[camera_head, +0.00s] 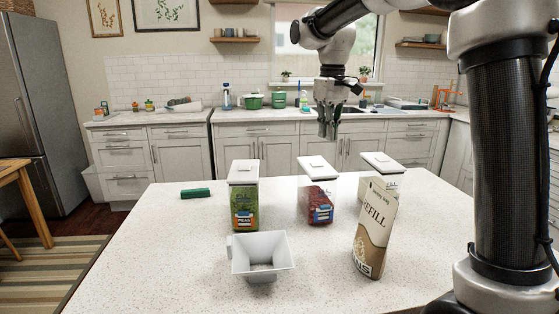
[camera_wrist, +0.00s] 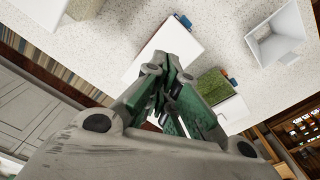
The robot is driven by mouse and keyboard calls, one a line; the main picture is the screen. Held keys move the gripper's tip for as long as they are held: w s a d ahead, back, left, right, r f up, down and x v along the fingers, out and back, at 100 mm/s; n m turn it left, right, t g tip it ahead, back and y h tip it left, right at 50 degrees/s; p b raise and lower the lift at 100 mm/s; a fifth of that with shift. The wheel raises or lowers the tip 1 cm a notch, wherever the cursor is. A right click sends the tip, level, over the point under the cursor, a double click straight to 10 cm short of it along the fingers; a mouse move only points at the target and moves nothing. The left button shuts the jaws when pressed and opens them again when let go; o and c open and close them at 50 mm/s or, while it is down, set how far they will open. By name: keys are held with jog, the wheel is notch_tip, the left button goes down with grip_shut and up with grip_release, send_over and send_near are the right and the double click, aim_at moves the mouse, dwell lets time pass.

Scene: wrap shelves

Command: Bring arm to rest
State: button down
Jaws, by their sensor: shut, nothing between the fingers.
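My gripper (camera_head: 328,128) hangs from my arm above the far side of the island, pointing down, with its fingers together and nothing between them. In the wrist view the green-padded fingers (camera_wrist: 172,95) fill the middle. The gripper is apart from everything on the counter. Below it in the head view stands a white-lidded container with dark red contents (camera_head: 320,206). A white-lidded container of peas (camera_head: 243,208) stands to its left, and a third white-lidded container (camera_head: 380,162) to its right.
A tilted refill bag (camera_head: 372,235) stands in front of the third container. A white square scoop or funnel (camera_head: 262,257) sits at the front of the island (camera_head: 140,262). A small green object (camera_head: 195,193) lies at the left. The counter's left front is clear.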

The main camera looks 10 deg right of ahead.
jog(key=s+d+f+m+t, duration=0.1)
jog(key=s+d, duration=0.3)
jog(key=s, duration=0.6)
jog(key=s+d+f+m+t, duration=0.1)
jog(key=s+d+f+m, duration=0.1)
jog(key=s, duration=0.7)
jog(key=s+d+f+m+t, duration=0.2)
jog(key=s+d+f, duration=0.1)
jog(key=s+d, duration=0.4)
jog(key=s, duration=0.3)
jog(key=shift+s+m, duration=0.3)
jog(key=shift+f, duration=0.1)
